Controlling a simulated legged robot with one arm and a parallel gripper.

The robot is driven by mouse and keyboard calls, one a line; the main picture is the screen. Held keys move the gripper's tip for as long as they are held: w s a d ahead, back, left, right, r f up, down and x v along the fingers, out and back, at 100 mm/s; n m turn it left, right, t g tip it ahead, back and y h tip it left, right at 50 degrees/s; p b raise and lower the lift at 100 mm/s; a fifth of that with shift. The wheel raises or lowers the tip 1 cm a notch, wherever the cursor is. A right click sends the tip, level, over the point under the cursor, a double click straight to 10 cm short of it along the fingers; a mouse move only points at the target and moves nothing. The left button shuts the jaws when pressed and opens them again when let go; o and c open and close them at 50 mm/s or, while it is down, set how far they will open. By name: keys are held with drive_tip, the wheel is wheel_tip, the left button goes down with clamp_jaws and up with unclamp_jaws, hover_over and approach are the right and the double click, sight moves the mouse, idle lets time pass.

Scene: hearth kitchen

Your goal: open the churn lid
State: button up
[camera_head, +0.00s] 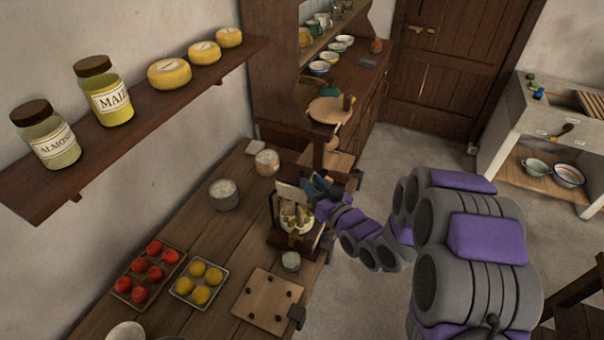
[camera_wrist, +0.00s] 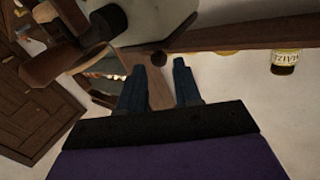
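The churn (camera_head: 284,239) is a small dark wooden piece on the table, with pale yellow contents (camera_head: 296,217) showing at its top. A pale flat panel (camera_head: 287,194) stands beside its top, left of my gripper; I cannot tell if it is the lid. My gripper (camera_head: 312,188) is at the churn's upper right. In the wrist view its blue fingers (camera_wrist: 159,82) are apart.
The table (camera_head: 215,255) also holds a crate of tomatoes (camera_head: 147,273), a tray of yellow fruit (camera_head: 199,282), a pegged board (camera_head: 268,300) and pots (camera_head: 224,195). A wall shelf (camera_head: 140,119) with jars and cheeses runs along the left. A dresser (camera_head: 268,75) stands behind.

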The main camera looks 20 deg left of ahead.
sight(303, 173)
drive_tip(key=x, duration=0.5)
drive_tip(key=shift+s, duration=0.1)
drive_tip(key=shift+w+a+r, duration=0.1)
drive_tip(key=shift+w+r, duration=0.05)
drive_tip(key=shift+w, duration=0.5)
drive_tip(key=shift+a, duration=0.6)
drive_tip(key=shift+c, duration=0.7)
clamp_jaws()
drive_tip(key=shift+f, duration=0.25)
